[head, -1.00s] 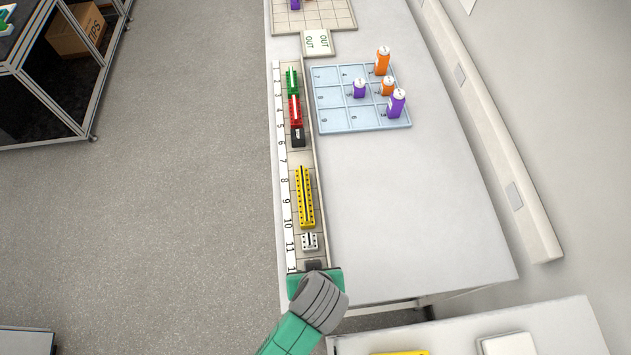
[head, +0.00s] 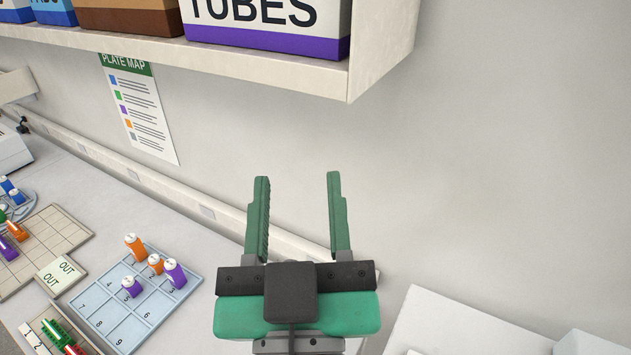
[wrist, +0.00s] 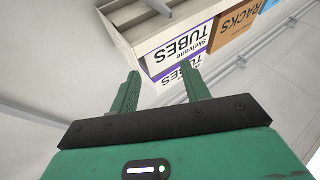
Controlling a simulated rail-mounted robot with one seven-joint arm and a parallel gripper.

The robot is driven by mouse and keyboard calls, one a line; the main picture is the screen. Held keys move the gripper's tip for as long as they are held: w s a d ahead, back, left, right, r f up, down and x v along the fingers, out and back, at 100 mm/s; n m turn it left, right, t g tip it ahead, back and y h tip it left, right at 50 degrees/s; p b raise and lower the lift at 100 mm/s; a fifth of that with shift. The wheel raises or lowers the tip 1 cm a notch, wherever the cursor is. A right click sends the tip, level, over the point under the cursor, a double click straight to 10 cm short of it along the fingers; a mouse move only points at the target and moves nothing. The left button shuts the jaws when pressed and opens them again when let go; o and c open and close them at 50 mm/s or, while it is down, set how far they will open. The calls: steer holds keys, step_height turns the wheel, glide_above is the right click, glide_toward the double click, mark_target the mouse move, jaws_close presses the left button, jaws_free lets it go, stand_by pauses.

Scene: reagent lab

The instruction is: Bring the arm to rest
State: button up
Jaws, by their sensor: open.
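My gripper (head: 298,190) is raised in front of the wall in the head view, with its two green fingers pointing up and spread apart. Nothing is between the fingers. In the wrist view the open fingers (wrist: 165,85) point toward the shelf with the boxes, which stands beyond them. My gripper touches nothing that I can see.
A blue numbered tray (head: 88,300) with orange and purple bottles lies lower left on the bench. A beige grid board (head: 72,232) lies left of it. A wall shelf (head: 375,60) carries a TUBES box (head: 270,42) above my gripper. White surfaces (head: 450,330) lie lower right.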

steer(key=s+d+r+m+t+p, duration=0.1)
steer(key=s+r+p, duration=0.1)
steer(key=r, duration=0.5)
steer(key=s+d+r+t+h+p, duration=0.1)
steer(key=s+r+p, duration=0.1)
steer(key=r+p, duration=0.3)
step_height(320, 180, up, 2)
steer(key=shift+r+m+t, duration=0.2)
steer(key=shift+m+t, duration=0.1)
steer(key=shift+m, duration=0.1)
